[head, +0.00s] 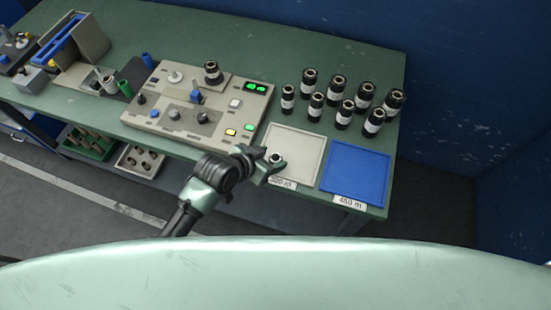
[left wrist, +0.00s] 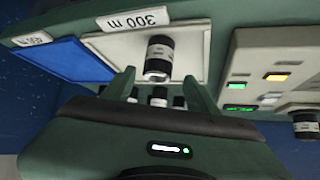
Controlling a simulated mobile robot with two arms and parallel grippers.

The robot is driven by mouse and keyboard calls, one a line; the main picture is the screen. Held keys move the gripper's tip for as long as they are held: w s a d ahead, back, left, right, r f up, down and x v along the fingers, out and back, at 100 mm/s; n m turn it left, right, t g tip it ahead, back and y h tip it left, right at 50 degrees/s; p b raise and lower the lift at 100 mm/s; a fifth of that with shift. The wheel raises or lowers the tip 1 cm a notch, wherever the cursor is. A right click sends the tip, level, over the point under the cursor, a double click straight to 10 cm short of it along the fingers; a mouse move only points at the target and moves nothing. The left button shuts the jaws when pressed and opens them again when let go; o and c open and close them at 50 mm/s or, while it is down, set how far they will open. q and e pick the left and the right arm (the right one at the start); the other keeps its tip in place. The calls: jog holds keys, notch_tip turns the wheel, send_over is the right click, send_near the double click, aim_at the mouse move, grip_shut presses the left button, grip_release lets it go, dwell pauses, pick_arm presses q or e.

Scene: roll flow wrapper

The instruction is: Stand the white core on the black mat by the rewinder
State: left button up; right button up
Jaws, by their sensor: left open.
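The rewinder (head: 185,110) is the beige machine to the right of the mat. My left gripper (head: 262,163) is open over the front of the pale 300 m tray (head: 298,146). A black roll with a white label (left wrist: 159,58) stands on that tray, ahead of the open fingers (left wrist: 158,88) in the left wrist view, and nothing is gripped. My right gripper is not in view.
A green core (head: 125,88) and a blue core (head: 147,60) are near the mat. Several black rolls (head: 337,88) stand behind the trays. A blue 450 m tray (head: 356,172) is empty at the right. A roll (head: 212,72) sits on the rewinder. Bins are on the lower shelf.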

aim_at(276, 158)
pick_arm(q)
jog(key=shift+s+p+x, duration=0.2)
jog(key=shift+p+x, duration=0.4)
jog(key=shift+x, duration=2.35)
jog(key=shift+f, duration=0.1)
grip_shut()
